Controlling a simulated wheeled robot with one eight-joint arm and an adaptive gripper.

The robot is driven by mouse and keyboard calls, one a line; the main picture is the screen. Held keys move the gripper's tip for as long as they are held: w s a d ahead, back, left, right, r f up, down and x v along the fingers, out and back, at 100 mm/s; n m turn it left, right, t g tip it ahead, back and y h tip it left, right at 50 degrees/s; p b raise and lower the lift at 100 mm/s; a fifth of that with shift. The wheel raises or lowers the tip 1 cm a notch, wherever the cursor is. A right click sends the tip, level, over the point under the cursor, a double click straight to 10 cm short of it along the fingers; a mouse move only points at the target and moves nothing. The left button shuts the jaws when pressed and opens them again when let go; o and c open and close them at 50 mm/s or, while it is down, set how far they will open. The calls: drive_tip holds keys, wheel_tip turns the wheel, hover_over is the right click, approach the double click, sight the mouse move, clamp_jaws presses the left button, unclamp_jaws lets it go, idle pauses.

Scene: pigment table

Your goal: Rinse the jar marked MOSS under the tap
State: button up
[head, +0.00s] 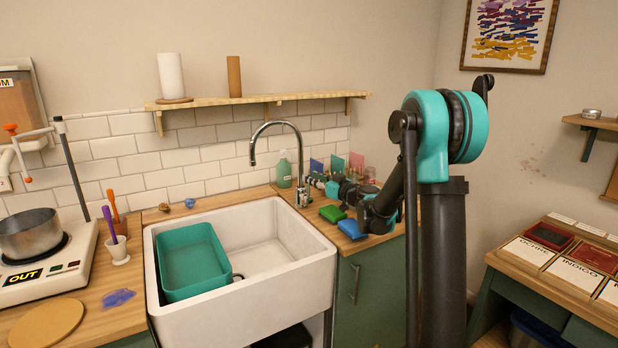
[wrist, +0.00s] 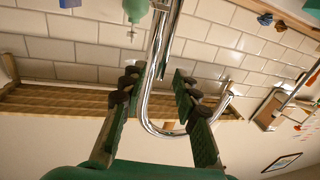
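The chrome tap (head: 268,127) arches over the white sink (head: 297,275). My gripper (head: 315,182) is at the counter just right of the tap's base. In the wrist view, which is turned nearly upside down, my gripper (wrist: 158,86) has its fingers apart with no jar between them. The tap (wrist: 149,105) shows between the fingers there; I cannot tell whether they touch it. I cannot make out a jar marked MOSS in either view. Small glassy items stand behind my arm at the back right of the counter, partly hidden, with no readable label.
A teal basin (head: 193,262) sits in the sink's left half; the right half is clear. A green soap bottle (head: 284,170) stands behind the tap. Green (head: 332,213) and blue (head: 352,229) sponges lie by my arm. A hotplate with a pot (head: 30,234) is at left.

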drive_tip(key=shift+x, duration=1.3)
drive_tip(key=shift+c, duration=0.3)
clamp_jaws()
